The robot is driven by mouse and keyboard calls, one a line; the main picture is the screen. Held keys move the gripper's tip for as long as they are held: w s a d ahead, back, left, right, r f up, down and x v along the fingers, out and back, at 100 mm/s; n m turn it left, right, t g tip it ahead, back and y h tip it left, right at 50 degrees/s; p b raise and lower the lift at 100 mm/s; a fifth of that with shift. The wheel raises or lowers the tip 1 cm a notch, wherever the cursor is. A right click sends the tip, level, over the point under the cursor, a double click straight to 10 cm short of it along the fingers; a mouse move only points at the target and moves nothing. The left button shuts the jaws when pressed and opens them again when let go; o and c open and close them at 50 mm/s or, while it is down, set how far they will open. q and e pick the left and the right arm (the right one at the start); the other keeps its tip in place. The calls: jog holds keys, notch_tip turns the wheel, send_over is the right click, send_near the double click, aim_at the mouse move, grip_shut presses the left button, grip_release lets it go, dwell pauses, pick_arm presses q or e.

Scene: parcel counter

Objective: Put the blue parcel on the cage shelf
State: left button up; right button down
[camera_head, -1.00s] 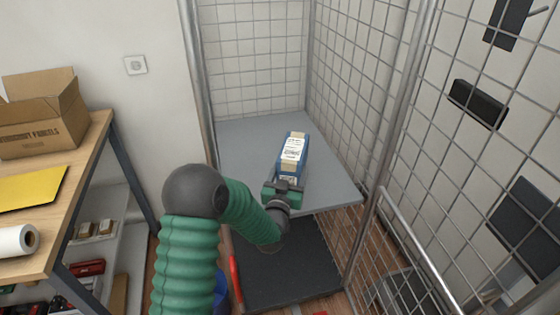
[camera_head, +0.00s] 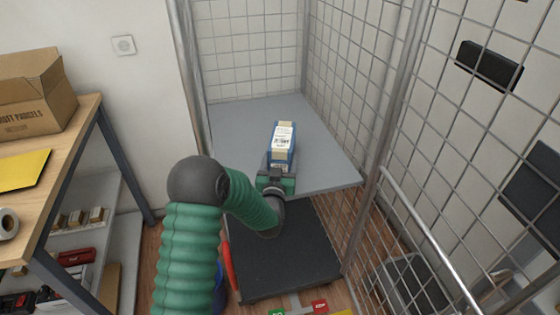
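The blue parcel (camera_head: 282,146), with a white label and tan tape, is over the grey cage shelf (camera_head: 235,132), near the middle of its front half. My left gripper (camera_head: 277,178) is at the parcel's near end, at the shelf's front edge. The fingers look to be around that end, but the fingertips are hidden, so I cannot tell whether they grip it. I also cannot tell whether the parcel rests on the shelf or hangs just above it. My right gripper is not in view.
Wire mesh walls and posts (camera_head: 395,110) enclose the shelf at the back and right. A dark lower deck (camera_head: 285,255) lies beneath it. A wooden bench (camera_head: 75,130) with a cardboard box (camera_head: 35,95) stands at the left. The shelf around the parcel is clear.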

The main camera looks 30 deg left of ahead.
pick_arm(q)
jog(key=o, duration=0.4)
jog(key=shift+d, duration=0.15)
jog(key=shift+s, duration=0.2)
jog(key=p+v, duration=0.1)
jog(key=v, duration=1)
jog(key=shift+s+d+r, duration=0.1)
jog(key=shift+s+d, duration=0.05)
jog(key=shift+s, duration=0.15)
